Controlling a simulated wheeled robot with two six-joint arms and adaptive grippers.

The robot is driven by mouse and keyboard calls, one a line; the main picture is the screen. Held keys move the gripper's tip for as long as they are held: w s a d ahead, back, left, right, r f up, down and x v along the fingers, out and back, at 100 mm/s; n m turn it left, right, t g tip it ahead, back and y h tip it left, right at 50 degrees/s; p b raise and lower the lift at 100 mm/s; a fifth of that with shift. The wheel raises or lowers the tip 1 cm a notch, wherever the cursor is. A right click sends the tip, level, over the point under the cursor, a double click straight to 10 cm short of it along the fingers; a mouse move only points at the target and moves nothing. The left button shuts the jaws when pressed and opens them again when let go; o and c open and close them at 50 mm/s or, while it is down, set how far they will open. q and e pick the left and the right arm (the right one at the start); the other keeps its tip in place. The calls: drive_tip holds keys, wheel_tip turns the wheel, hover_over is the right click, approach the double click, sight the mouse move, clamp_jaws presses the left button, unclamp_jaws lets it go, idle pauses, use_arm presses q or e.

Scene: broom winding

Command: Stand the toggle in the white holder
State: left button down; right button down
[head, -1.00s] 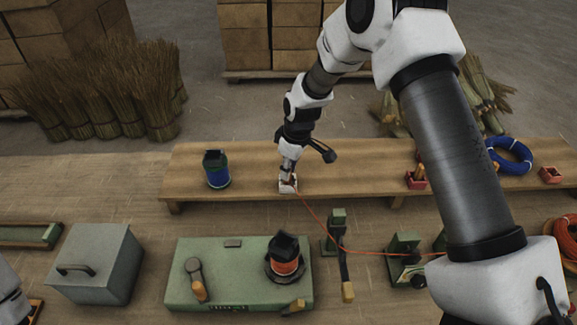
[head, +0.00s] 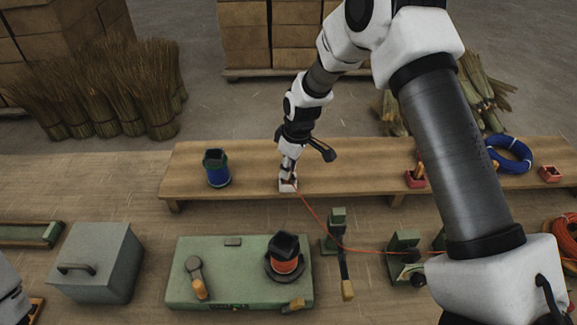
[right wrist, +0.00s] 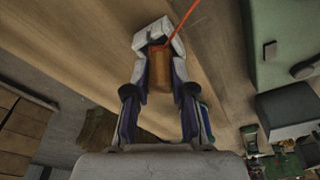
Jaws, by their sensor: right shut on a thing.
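The white holder (head: 288,187) stands near the front edge of the wooden bench, and it also shows in the right wrist view (right wrist: 143,38). My right gripper (head: 288,174) points down right at the holder. In the right wrist view my right gripper (right wrist: 160,82) is shut on the brown wooden toggle (right wrist: 160,70), whose far end is at the holder's opening. An orange line (right wrist: 187,26) runs from the toggle's end. I cannot tell whether the toggle touches the holder's bottom. My left gripper is not in view.
The orange line crosses toward the green stands (head: 404,243) at right. A blue spool (head: 217,170) stands left of the holder, and red boxes (head: 416,180) and a blue coil (head: 509,155) lie to the right. A green board (head: 230,255) with an orange spool (head: 284,262) lies in front.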

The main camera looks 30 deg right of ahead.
idle(0.4)
drive_tip(key=shift+r+p, duration=0.6)
drive_tip(key=shift+r, duration=0.2)
idle(0.7)
drive_tip(key=shift+r+p, duration=0.7)
drive_tip(key=shift+r, duration=0.1)
idle(0.3)
drive_tip(key=c, duration=1.3)
unclamp_jaws()
drive_tip(key=shift+o, duration=0.2)
